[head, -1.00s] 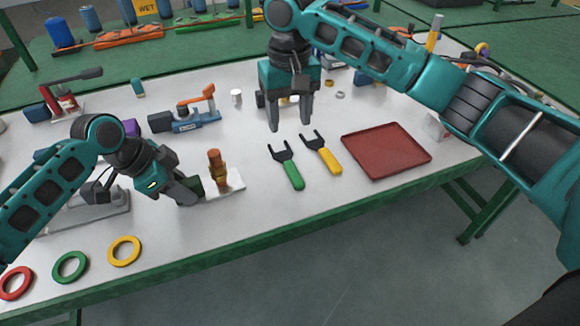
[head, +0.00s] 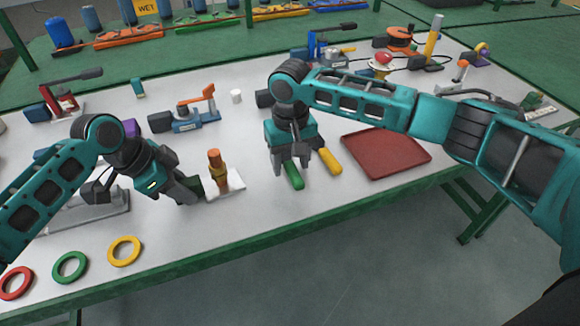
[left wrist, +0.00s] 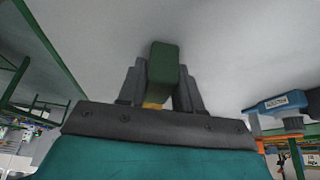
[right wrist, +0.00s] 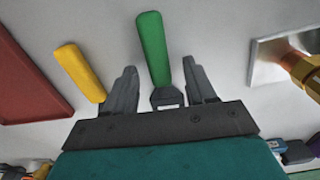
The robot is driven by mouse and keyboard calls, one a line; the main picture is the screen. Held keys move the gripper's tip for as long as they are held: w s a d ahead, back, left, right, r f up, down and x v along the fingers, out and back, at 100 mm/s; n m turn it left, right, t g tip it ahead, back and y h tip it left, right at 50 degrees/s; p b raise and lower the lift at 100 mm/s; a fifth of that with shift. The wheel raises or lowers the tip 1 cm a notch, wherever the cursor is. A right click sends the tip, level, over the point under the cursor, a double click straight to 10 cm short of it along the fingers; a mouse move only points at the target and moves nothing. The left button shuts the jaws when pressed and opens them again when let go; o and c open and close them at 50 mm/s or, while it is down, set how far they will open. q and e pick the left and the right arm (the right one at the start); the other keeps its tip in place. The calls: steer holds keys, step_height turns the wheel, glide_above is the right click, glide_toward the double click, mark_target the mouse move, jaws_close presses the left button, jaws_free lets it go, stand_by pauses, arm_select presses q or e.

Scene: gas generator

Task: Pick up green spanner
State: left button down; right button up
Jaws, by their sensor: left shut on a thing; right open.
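The green spanner (head: 293,176) lies on the white table, its handle toward the near edge. In the right wrist view the green spanner (right wrist: 152,48) sits between the finger tips of my right gripper (right wrist: 160,75). That gripper (head: 291,168) is open above the spanner's head end, which it hides in the head view. I see a gap on each side of the spanner. The yellow spanner (head: 330,161) lies just to the right. My left gripper (head: 190,192) is shut on a dark green block (left wrist: 162,62), left of the orange-brown post.
A red tray (head: 388,155) lies right of the spanners. An orange-brown post (head: 214,168) on a white base stands to their left. Red, green and yellow rings (head: 124,251) lie at the front left. The table in front of the spanners is clear.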

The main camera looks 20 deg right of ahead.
mark_target(290, 165)
jaws_close()
stand_by(0.5)
steer(key=shift+r, duration=0.1)
steer(key=shift+r, duration=0.25)
step_height(290, 165, up, 8)
steer(key=shift+f, duration=0.15)
steer(key=s+a+n, duration=0.6)
steer(key=s, duration=0.6)
steer(key=shift+s+a+n, duration=0.15)
steer(key=shift+s+n, duration=0.15)
